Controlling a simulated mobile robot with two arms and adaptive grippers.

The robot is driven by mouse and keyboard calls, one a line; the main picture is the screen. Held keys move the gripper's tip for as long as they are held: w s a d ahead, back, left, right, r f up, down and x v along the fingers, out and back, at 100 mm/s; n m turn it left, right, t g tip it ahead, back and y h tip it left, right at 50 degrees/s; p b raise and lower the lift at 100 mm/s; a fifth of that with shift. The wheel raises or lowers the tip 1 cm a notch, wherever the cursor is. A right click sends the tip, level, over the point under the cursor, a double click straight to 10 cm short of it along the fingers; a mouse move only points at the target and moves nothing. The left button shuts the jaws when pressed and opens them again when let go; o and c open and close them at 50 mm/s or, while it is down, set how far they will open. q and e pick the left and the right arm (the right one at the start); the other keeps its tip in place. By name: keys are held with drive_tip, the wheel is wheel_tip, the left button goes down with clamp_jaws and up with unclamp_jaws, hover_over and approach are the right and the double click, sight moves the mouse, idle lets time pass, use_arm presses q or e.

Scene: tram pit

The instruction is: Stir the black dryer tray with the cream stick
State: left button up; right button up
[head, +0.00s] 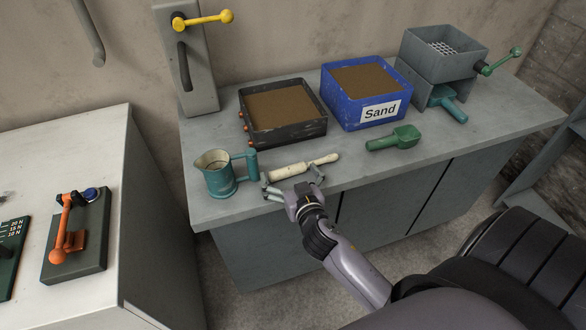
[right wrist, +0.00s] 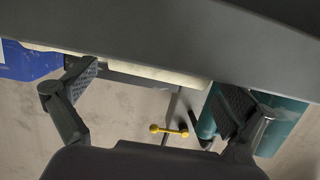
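The cream stick (head: 303,166) lies on the grey counter in front of the black dryer tray (head: 325,118), which is filled with brown sand-like material. My right gripper (head: 295,182) is open and empty at the counter's front edge, just in front of the stick. In the right wrist view its two fingers (right wrist: 160,95) are spread wide, with the cream stick (right wrist: 150,72) showing beyond and between them. I cannot tell whether a finger touches the stick. My left gripper is not in view.
A teal jug (head: 221,182) stands left of the stick, close to my right gripper. A green scoop (head: 394,139) lies to the right. Behind are a blue Sand box (head: 343,118) and a grey sieve unit (head: 429,64). A yellow-handled lever (head: 205,20) is on the left.

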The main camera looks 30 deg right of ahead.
drive_tip(key=c, duration=1)
drive_tip(key=shift+c, duration=0.2)
wheel_tip(320, 180, up, 20)
drive_tip(key=p, duration=0.2)
drive_tip(key=o, duration=0.6)
drive_tip(key=shift+c, duration=0.2)
drive_tip(key=c, duration=0.6)
